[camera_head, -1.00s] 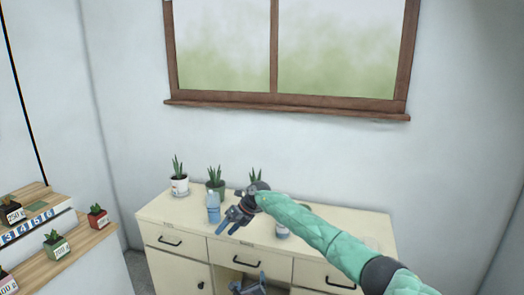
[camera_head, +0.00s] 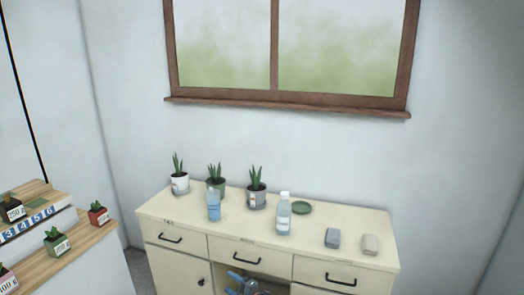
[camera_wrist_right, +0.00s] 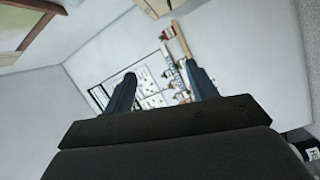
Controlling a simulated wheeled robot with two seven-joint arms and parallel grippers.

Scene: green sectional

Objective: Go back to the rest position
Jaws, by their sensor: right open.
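My right gripper (camera_head: 245,284) shows at the bottom edge of the head view, low in front of the cream cabinet (camera_head: 330,222). Its blue fingers show, but its arm is out of the picture. In the right wrist view the two fingers of the right gripper (camera_wrist_right: 163,84) stand wide apart with nothing between them. I cannot make out my left gripper in the head view.
The cabinet top holds three potted plants (camera_head: 257,197), a blue bottle (camera_head: 213,206), a clear bottle (camera_head: 283,214), a green dish (camera_head: 302,207) and two small blocks (camera_head: 332,238). A wooden-topped stand (camera_head: 75,240) with small pots is at left.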

